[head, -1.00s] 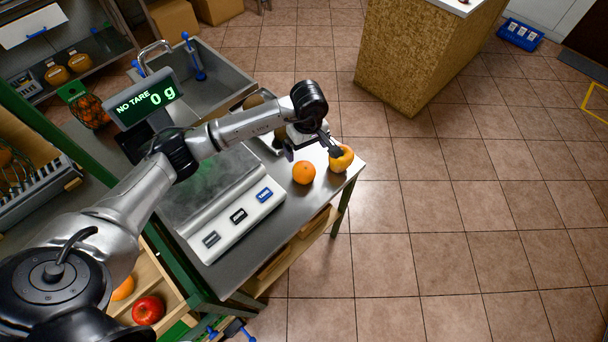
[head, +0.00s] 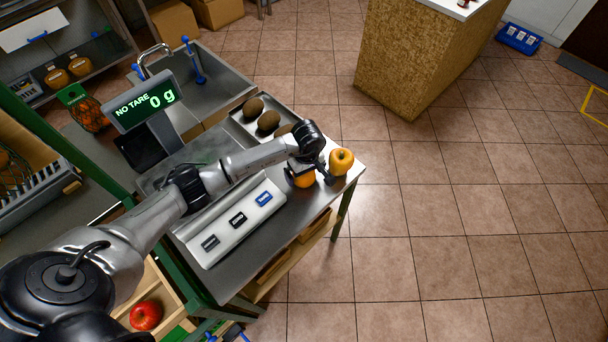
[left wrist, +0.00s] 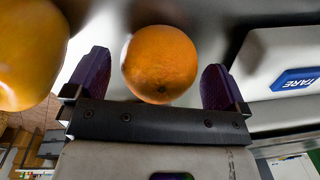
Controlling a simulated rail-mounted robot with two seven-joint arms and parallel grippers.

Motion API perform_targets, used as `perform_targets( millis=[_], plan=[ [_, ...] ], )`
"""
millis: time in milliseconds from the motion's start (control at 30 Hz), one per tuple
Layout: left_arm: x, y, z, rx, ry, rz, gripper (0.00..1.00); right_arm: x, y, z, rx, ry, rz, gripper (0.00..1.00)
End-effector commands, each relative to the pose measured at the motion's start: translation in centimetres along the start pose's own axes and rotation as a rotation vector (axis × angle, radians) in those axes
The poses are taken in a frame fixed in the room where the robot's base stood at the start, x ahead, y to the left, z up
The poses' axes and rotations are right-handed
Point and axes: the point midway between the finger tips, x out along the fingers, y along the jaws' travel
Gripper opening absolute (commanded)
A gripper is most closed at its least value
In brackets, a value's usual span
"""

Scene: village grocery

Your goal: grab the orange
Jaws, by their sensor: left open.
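The orange (head: 304,180) sits on the steel counter near its right end, partly covered by my left gripper (head: 309,172) in the head view. In the left wrist view the orange (left wrist: 160,64) appears between the two purple-tipped fingers. The left gripper (left wrist: 156,70) is open and empty. My right gripper is in neither view.
A yellow apple-like fruit (head: 341,161) stands close beside the orange, outside the left finger in the wrist view (left wrist: 28,55). The scale (head: 235,222) lies on the other side. A tray of brown fruit (head: 268,121) is behind. The counter edge is near.

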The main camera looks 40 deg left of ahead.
Motion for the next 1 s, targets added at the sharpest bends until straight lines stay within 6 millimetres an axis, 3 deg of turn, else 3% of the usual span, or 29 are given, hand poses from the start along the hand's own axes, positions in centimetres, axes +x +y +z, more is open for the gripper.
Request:
perform_targets(
  millis=[200, 467, 1000],
  plan=[
    [1.9, 0.0, 0.0, -0.001, 0.0, 0.0, 1.0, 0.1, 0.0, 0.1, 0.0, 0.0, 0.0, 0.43],
    [2.1, 0.0, -0.1, 0.001, 0.001, 0.001, 1.0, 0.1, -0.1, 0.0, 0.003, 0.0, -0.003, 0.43],
    [2.0, 0.0, 0.0, 0.001, 0.001, 0.001, 0.5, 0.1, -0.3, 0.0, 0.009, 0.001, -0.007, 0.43]
  ],
)
